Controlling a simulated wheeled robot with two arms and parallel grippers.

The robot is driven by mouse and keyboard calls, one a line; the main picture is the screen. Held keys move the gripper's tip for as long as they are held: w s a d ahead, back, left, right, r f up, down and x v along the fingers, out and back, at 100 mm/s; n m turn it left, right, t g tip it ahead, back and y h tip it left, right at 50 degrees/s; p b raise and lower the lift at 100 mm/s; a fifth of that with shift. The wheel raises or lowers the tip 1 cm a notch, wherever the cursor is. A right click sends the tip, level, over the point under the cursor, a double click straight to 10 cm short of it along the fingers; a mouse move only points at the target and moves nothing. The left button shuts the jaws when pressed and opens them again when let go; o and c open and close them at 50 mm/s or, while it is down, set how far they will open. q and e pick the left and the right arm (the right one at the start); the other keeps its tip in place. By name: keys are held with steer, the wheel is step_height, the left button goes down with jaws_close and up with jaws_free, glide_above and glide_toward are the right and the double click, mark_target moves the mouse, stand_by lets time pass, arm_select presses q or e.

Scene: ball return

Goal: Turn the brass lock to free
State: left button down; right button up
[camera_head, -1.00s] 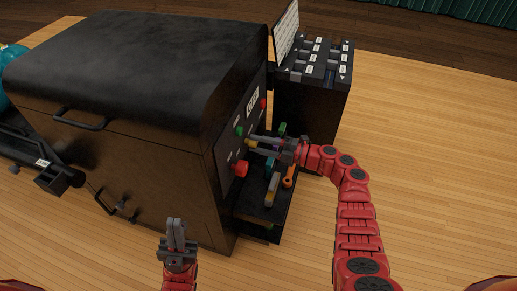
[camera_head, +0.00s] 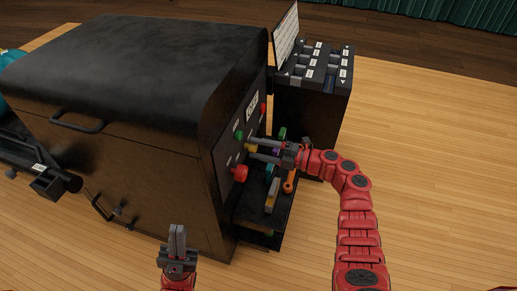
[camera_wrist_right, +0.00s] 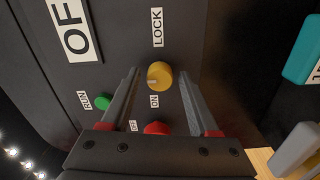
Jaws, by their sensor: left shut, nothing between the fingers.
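The brass lock is a round yellow knob (camera_wrist_right: 160,75) on the dark control panel, beside a LOCK label (camera_wrist_right: 157,27). A pale mark shows on the left part of its face in the right wrist view. In the head view the knob (camera_head: 250,149) is small and partly hidden by my right gripper (camera_head: 251,147). That gripper is open, its two fingers on either side of the knob; the right wrist view shows gaps between fingers and knob. My left gripper (camera_head: 177,229) is shut and empty, low in front of the machine.
A green RUN button (camera_wrist_right: 103,102) and a red button (camera_wrist_right: 157,128) sit close to the knob. A black shelf (camera_head: 250,212) with coloured tools juts out below the panel. A dark cabinet (camera_head: 318,125) stands behind my right arm. The wooden floor at right is clear.

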steer(key=shift+o, duration=0.2)
steer(key=shift+s+d, duration=0.1)
steer(key=shift+d, duration=0.2)
steer(key=p+v, duration=0.2)
steer(key=v, duration=1.4)
steer(key=shift+d, duration=0.4)
steer(key=shift+s+a, duration=0.1)
